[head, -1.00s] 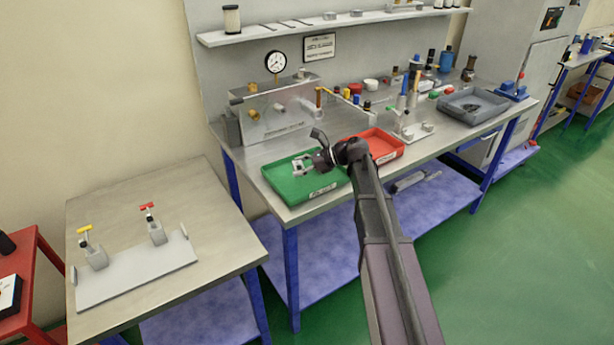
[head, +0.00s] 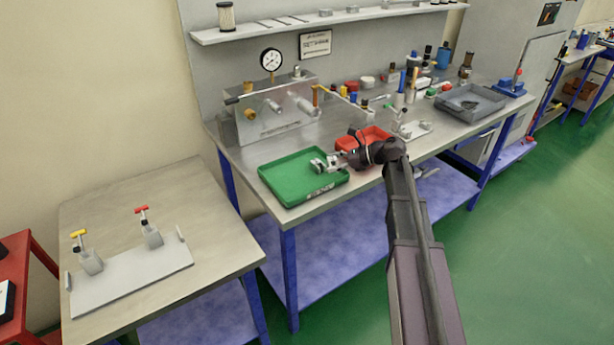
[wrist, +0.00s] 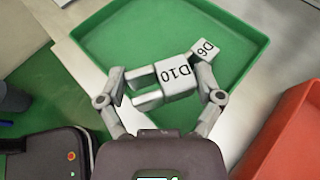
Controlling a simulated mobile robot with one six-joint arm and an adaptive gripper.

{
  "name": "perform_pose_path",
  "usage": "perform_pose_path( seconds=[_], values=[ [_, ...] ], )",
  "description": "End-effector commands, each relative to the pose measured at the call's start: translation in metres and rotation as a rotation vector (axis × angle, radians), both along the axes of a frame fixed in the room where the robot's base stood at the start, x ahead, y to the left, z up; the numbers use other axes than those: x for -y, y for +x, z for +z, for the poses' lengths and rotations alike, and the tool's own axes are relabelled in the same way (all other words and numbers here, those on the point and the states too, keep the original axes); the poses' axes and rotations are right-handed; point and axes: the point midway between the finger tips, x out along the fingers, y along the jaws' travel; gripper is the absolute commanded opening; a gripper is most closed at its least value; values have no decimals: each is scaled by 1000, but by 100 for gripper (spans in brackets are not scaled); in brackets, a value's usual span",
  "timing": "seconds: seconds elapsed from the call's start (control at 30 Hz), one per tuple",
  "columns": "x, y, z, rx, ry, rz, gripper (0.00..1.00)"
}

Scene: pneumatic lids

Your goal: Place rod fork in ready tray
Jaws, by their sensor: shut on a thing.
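The rod fork (wrist: 178,77) is a pale grey block with two prongs, marked D10, with a smaller part marked D6 at one end. My gripper (wrist: 165,80) is shut on it, one finger at each side. In the wrist view the fork is in front of the green tray (wrist: 120,32), over its near part. In the head view my gripper (head: 322,165) is at the right part of the green tray (head: 280,172), which looks empty. I cannot tell how high the fork is above the tray floor. The tray's label is too small to read.
A red tray (head: 372,134) stands just right of the green one, under my wrist. A clear test box (head: 275,110) with a gauge stands behind. A grey tray (head: 470,104) is further right.

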Motion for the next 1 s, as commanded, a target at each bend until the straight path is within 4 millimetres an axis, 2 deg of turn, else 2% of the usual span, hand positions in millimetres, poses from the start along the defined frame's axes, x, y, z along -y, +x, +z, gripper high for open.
perform_pose_path(
  seconds=[0.37, 0.53, 0.67, 1.0],
  values=[
    [-12, -2, 0, 0, 0, 15, 35],
    [-23, -16, 0, -1, 0, 23, 35],
    [-40, -43, 0, -2, 0, 36, 35],
    [-92, -137, 0, -5, 2, 77, 35]
  ],
)
